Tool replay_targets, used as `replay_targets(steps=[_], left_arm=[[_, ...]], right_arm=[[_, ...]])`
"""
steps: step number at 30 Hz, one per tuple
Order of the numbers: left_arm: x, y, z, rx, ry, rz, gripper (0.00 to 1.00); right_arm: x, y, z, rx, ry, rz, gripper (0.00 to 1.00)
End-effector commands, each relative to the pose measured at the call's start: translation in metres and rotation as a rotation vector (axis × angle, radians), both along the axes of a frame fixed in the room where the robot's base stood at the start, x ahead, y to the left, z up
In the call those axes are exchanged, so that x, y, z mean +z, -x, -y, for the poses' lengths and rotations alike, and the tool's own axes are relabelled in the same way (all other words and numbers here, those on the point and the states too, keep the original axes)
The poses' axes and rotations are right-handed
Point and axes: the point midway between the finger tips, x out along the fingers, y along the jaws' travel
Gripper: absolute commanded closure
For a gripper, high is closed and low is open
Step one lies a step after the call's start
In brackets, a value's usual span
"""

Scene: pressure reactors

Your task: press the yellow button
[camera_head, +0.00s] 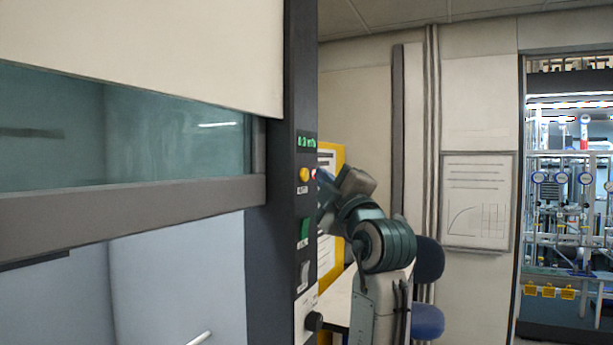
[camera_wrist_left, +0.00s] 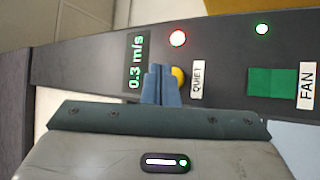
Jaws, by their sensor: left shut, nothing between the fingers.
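The yellow button (camera_head: 303,174) is round and sits on the dark upright panel of the fume hood, below a green display. In the left wrist view the yellow button (camera_wrist_left: 179,77) is partly hidden behind my fingers. My left gripper (camera_head: 322,182) is at the panel's right side, close to the button. Its blue fingers (camera_wrist_left: 160,84) are shut and empty, with tips overlapping the button's edge in the wrist view. I cannot tell whether they touch it. My right gripper is not in view.
The panel also carries a red light (camera_wrist_left: 178,38), a "QUIET" label (camera_wrist_left: 197,80), a green fan switch (camera_wrist_left: 272,82) and a display (camera_wrist_left: 137,62) reading 0.3 m/s. A black knob (camera_head: 314,321) sticks out lower down. A blue chair (camera_head: 427,320) stands behind my arm.

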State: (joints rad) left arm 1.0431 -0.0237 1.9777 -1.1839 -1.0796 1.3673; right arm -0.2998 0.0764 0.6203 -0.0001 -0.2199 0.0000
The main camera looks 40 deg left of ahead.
Motion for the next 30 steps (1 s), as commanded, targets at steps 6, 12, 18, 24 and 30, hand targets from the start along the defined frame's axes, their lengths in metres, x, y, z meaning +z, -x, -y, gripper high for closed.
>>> replay_targets(steps=[6,12,18,24,30], left_arm=[[0.0000,0.0000,0.0000,0.000,0.000,0.000,1.00],[-0.0009,0.0009,-0.0032,0.000,-0.001,0.002,1.00],[-0.0005,0.0022,-0.0086,0.000,0.000,0.000,1.00],[0.0002,0.0021,-0.0083,0.000,0.000,0.000,1.00],[0.0001,0.0023,-0.0091,0.000,0.000,0.000,1.00]], right_arm=[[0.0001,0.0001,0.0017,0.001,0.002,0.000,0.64],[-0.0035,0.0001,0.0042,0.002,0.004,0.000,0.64],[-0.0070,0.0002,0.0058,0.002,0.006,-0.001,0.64],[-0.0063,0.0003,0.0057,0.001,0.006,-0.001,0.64],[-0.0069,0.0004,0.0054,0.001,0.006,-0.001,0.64]])
